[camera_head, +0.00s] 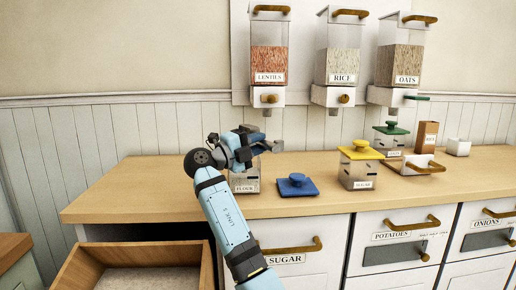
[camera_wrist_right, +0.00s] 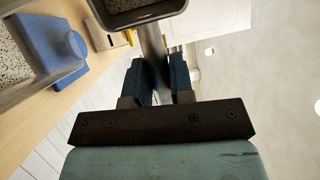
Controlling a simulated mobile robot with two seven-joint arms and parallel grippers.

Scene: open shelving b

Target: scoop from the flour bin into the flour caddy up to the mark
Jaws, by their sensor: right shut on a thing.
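The flour caddy (camera_head: 245,186) is a clear box labelled FLOUR. It stands open on the counter, partly behind my right arm; its mark cannot be made out. The flour bin (camera_head: 205,269) is a pulled-out wooden drawer at the lower left with pale contents. My right gripper (camera_head: 246,152) is above the caddy, shut on the scoop handle (camera_wrist_right: 153,45). The dark-rimmed scoop (camera_wrist_right: 163,11) is at the top of the wrist view, with pale speckled stuff inside. Whether any is falling cannot be told. The left gripper is not in view.
A blue lid (camera_head: 297,186) lies right of the caddy. A yellow-lidded sugar caddy (camera_head: 358,173) and a green-lidded caddy (camera_head: 390,143) stand farther right. Dispensers of lentils (camera_head: 269,60), rice (camera_head: 342,65) and oats (camera_head: 402,65) hang above. The sugar drawer (camera_head: 289,258) is shut.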

